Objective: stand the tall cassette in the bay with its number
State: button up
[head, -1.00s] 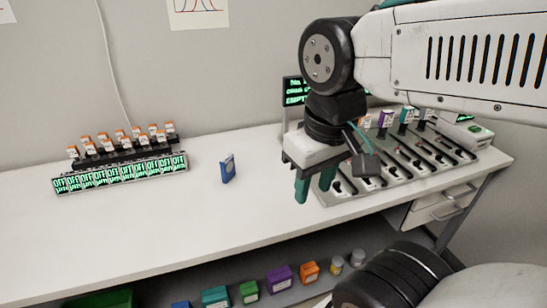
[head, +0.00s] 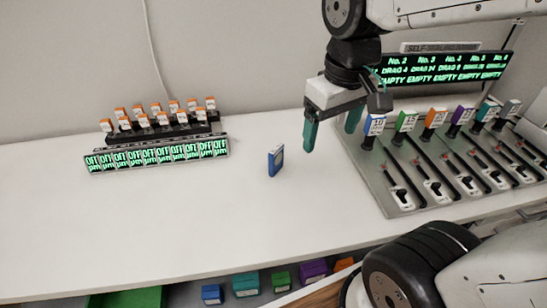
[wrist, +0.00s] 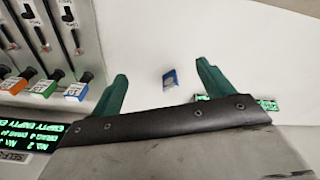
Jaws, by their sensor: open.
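A slim blue cassette (head: 276,160) with a white label stands upright on the white table, left of and below my gripper in the head view. My gripper (head: 331,139) is open and empty, its two green fingers pointing down, apart from the cassette. In the wrist view the cassette (wrist: 169,78) shows small and distant between the fingers. A grey panel (head: 374,178) with several slotted lanes and white sliders is on the right. Blue, green, orange, purple and teal blocks stand at its back. I cannot read the cassette's number.
A lit green display (head: 440,68) behind the panel reads EMPTY several times. At the left back is a dark rack (head: 160,132) with orange-topped pieces and a row of green OFF screens (head: 158,156). Coloured boxes sit on a shelf below.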

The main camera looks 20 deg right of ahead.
jog(key=w+f+n, duration=0.3)
jog(key=w+f, duration=0.3)
jog(key=w, duration=0.6)
jog(key=n+g, duration=0.1)
jog(key=n, duration=0.1)
send_over(276, 148)
jog(key=f, duration=0.8)
jog(key=shift+s+d+f, duration=0.2)
jog(key=shift+s+f, duration=0.1)
jog(key=shift+s, duration=0.05)
jog(key=shift+w+f, duration=0.15)
jog(key=shift+f, duration=0.2)
jog(key=f, duration=0.7)
jog(key=shift+w+a+f, duration=0.15)
jog(key=shift+a+f, duration=0.1)
jog(key=shift+f, duration=0.05)
jog(key=c, duration=1.2)
jog(key=shift+o, duration=0.2)
